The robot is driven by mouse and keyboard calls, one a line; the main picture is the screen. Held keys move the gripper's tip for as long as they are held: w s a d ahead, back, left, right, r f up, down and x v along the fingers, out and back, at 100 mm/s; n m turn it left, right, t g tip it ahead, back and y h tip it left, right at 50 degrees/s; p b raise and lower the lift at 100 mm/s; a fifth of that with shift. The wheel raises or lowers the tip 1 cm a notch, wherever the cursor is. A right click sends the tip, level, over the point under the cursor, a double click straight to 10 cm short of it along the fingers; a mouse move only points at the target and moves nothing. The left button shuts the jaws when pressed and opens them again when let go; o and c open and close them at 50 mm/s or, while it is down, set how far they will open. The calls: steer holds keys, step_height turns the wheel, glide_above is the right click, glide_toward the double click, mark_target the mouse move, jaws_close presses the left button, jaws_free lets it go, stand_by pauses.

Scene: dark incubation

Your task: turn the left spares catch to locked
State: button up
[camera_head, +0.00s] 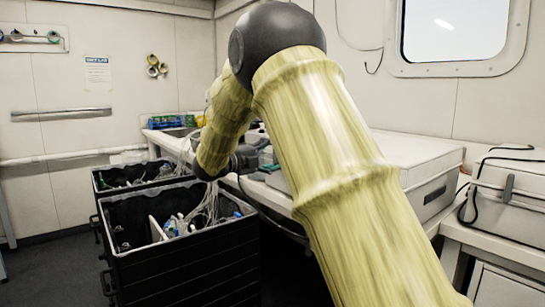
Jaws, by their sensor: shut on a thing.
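My gripper (251,157) is small and dark in the head view, beyond my yellow forearm, at the left end of a long white case (419,150) on the bench. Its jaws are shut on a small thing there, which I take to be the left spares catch. The catch itself is hidden by the gripper and arm, so its angle cannot be told.
Two open black crates (180,259) with bottles and tubing stand below left of my gripper. Another white case (510,187) with a grey catch and black cable sits at the right. My arm covers the middle. Bare floor lies at the far left.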

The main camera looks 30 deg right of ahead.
steer(key=o, duration=1)
steer(key=a, duration=1.2)
steer(key=shift+s, duration=0.4)
